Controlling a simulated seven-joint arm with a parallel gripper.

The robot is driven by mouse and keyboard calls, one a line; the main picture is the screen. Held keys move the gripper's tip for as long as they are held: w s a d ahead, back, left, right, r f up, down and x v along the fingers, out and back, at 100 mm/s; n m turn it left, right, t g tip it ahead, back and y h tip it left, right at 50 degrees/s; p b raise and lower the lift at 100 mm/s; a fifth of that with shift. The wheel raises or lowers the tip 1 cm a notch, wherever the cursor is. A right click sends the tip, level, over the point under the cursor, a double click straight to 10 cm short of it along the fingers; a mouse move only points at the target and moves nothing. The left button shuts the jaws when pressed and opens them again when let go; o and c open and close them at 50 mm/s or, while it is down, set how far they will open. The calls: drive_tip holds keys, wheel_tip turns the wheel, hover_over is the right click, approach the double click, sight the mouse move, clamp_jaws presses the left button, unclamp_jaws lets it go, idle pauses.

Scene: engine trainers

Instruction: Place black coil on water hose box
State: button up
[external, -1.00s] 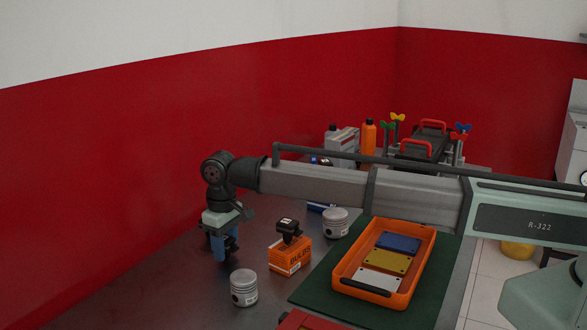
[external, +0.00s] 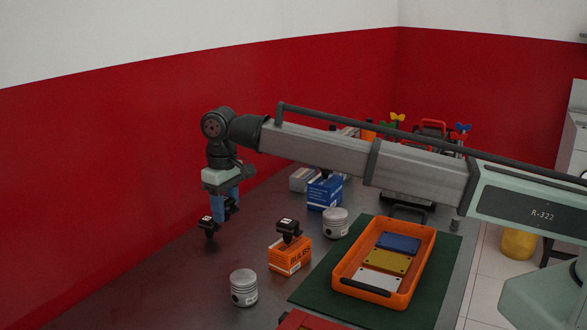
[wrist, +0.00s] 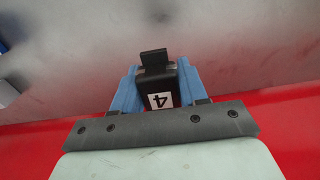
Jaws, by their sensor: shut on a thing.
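My gripper (external: 226,208) is shut on a black coil (external: 209,227) and holds it above the metal table, left of the orange box. In the wrist view the black coil (wrist: 158,70) sits between my blue fingers and carries a white label with a 4. A second black coil (external: 288,227) rests on top of the orange BULBS box (external: 289,256). A blue and white box (external: 325,193) stands farther back, partly under my arm in the picture. The print on these two is too small to read, so I cannot tell which is the water hose box.
Grey pistons stand near the orange box, one in front (external: 244,288) and one to its right (external: 335,223). An orange tray (external: 423,265) with coloured plates lies on a green mat (external: 318,290). The table left of the orange box is clear. A red wall runs behind.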

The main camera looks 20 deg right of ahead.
drive_tip(key=w+d+r+m, duration=0.2)
drive_tip(key=w+d+r, duration=0.1)
drive_tip(key=w+d, duration=0.9)
drive_tip(key=w+d+r+m, duration=0.2)
drive_tip(key=w+d+r, duration=0.1)
drive_tip(key=w+d, duration=0.8)
drive_tip(key=w+d+r+m, duration=0.1)
drive_tip(key=w+d+r, duration=0.5)
drive_tip(key=d, duration=0.4)
drive_tip(key=w+d+r+m, duration=0.1)
drive_tip(key=w+d+r, duration=0.3)
drive_tip(key=w+d, duration=0.55)
drive_tip(key=shift+s+d+f+n, duration=0.1)
drive_tip(key=shift+s+f+n, duration=0.2)
drive_tip(key=shift+f+n, duration=1.05)
drive_tip(key=shift+s+d+f+n, duration=0.1)
drive_tip(key=shift+s+f+n, duration=0.4)
drive_tip(key=shift+f, duration=1.4)
drive_tip(key=shift+s+f+n, duration=0.1)
drive_tip(key=shift+f+n, duration=1.15)
drive_tip(key=shift+f, duration=0.4)
drive_tip(key=shift+f, duration=0.1)
drive_tip(key=o, duration=1.1)
drive_tip(key=shift+o, duration=0.2)
